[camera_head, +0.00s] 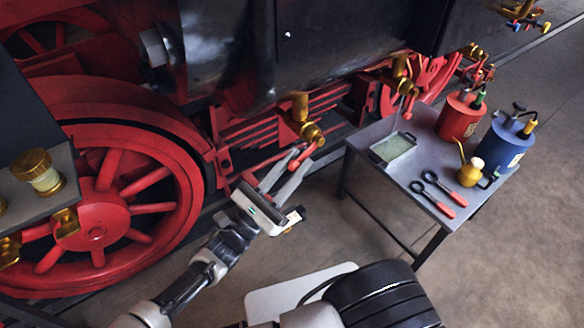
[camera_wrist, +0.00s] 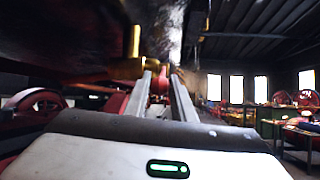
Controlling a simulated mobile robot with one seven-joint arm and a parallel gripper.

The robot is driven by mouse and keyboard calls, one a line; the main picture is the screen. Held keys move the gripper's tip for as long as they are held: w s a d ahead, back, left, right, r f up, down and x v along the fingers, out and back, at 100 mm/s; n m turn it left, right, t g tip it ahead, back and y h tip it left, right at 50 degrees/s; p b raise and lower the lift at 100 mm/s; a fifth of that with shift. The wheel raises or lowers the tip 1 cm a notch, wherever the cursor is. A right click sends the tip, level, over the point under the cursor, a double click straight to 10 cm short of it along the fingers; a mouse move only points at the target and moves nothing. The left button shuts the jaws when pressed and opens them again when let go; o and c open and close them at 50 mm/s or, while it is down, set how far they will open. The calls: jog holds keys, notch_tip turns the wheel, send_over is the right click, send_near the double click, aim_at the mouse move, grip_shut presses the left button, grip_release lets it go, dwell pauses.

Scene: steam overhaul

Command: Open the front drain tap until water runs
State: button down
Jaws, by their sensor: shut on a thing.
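A brass drain tap (camera_head: 308,130) with a red lever (camera_head: 302,156) hangs under the black cylinder. My gripper (camera_head: 298,160) reaches up from below left, and its two long fingers are shut on the red lever. In the wrist view the fingers (camera_wrist: 161,80) close on a red piece just under the brass tap body (camera_wrist: 140,68). No water shows below this tap. A second brass tap (camera_head: 403,78) sits further right, above a metal tray (camera_head: 412,143). A thin line runs down from it; I cannot tell if it is water.
A grey table (camera_head: 366,143) on the right holds the tray, a red can (camera_head: 458,120), a blue can (camera_head: 505,145), a yellow oiler (camera_head: 470,173) and red-handled tools (camera_head: 432,193). A large red wheel (camera_head: 97,208) is on the left. The floor before the table is clear.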

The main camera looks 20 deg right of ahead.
jog(key=shift+w+d+f+n+t+h+b, duration=0.25)
jog(key=shift+d+f+t+h+b, duration=0.25)
jog(key=shift+f+t+h+b, duration=0.4)
jog(key=shift+r, duration=0.15)
jog(key=c, duration=1.5)
grip_release()
jog(key=shift+s, duration=0.1)
jog(key=b+v, duration=0.3)
jog(key=v, duration=1.4)
jog(key=shift+f, duration=0.2)
